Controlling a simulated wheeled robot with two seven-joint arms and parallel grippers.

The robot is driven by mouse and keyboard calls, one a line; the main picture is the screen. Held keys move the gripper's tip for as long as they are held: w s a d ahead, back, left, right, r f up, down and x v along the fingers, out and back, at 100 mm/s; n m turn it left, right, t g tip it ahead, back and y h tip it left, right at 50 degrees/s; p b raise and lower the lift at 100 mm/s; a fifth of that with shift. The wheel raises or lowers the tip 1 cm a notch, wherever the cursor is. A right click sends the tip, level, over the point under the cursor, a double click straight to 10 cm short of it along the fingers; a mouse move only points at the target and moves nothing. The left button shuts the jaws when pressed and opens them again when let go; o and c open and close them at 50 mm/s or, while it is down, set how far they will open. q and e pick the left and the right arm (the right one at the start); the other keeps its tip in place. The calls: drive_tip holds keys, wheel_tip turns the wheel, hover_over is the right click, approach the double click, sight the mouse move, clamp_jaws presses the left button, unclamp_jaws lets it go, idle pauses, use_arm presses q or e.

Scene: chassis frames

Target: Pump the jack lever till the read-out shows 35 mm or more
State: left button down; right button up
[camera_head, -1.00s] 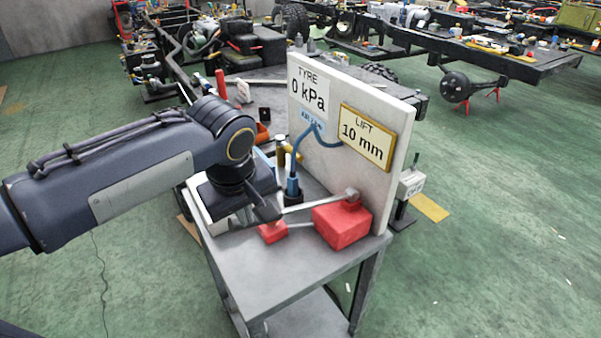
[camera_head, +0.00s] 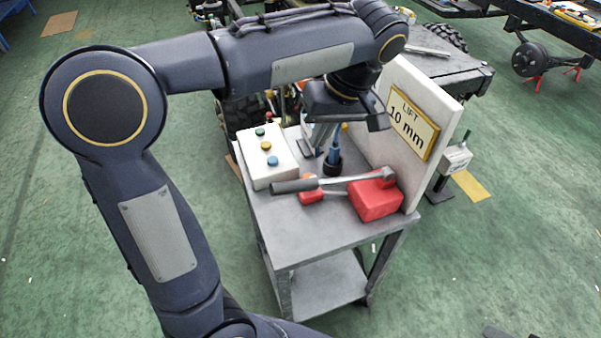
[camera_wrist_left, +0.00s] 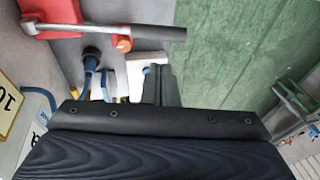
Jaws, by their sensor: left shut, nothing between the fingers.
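The red jack (camera_head: 374,200) sits on the cart top at its right front. Its lever has a silver bar (camera_head: 345,180) and a dark grip (camera_head: 294,186), lying nearly level and pointing left. The lever grip also shows in the wrist view (camera_wrist_left: 160,33). The read-out (camera_head: 410,122) on the upright white board says LIFT 10 mm. My left gripper (camera_head: 318,140) is shut and empty, pointing down behind the lever, apart from the grip. Its fingers show in the wrist view (camera_wrist_left: 160,82). My right gripper is not in view.
A white box (camera_head: 268,158) with green, yellow and blue buttons stands left of the lever. A small red block (camera_head: 310,190) lies under the lever. The front of the cart top (camera_head: 310,230) is clear.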

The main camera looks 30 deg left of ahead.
sight(295, 184)
use_arm(q)
drive_tip(key=x, duration=1.4)
drive_tip(key=shift+r+p, duration=0.1)
drive_tip(key=shift+p, duration=0.3)
